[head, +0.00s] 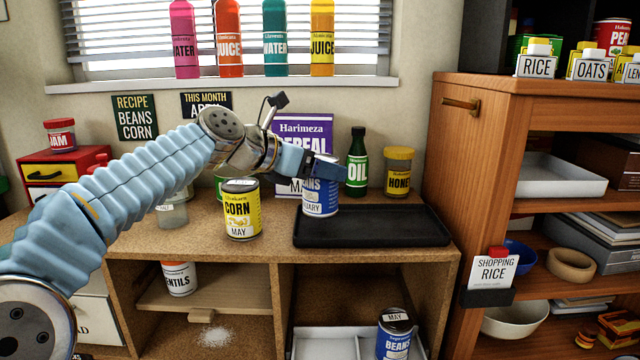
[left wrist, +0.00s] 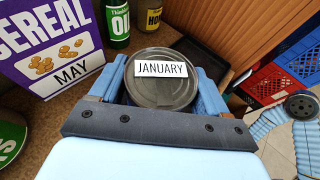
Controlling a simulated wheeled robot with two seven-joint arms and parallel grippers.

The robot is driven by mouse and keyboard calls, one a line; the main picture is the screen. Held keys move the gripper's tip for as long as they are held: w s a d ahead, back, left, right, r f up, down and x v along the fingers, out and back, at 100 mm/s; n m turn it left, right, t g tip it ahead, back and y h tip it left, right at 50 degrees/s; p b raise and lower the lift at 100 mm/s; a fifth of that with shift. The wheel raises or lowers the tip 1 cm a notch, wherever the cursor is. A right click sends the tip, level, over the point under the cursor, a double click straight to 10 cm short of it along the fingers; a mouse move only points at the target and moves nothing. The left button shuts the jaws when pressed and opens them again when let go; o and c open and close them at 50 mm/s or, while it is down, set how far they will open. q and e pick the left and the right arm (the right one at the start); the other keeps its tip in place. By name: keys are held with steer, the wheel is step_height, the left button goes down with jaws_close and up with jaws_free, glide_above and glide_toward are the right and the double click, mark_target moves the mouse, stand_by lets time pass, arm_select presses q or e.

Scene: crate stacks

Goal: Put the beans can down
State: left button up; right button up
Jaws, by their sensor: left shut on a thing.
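My left gripper (head: 322,170) is shut on a blue and white beans can (head: 320,200). In the left wrist view the can's grey lid (left wrist: 160,92) lies between both fingers and bears a JANUARY label. The can is upright at the back left of the black tray (head: 372,240). I cannot tell whether its base touches the tray or hangs just above it. A second beans can (head: 393,340), with a MAY label on its lid, stands in the lower compartment. My right gripper is not in view.
A yellow corn can (head: 241,212) stands left of the tray. A cereal box (head: 303,130), an oil bottle (head: 357,165) and a honey jar (head: 398,172) stand behind it. The tray's middle and right are bare. A wooden shelf unit (head: 455,150) rises at the right.

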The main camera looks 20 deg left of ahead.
mark_target(319, 183)
arm_select(q)
steer(key=shift+w+f, duration=0.2)
steer(key=shift+f, duration=1.55)
steer(key=shift+f, duration=0.1)
steer(key=o, duration=1.4)
steer(key=shift+c, duration=0.2)
steer(key=shift+a, duration=0.1)
steer(key=v, duration=1.2)
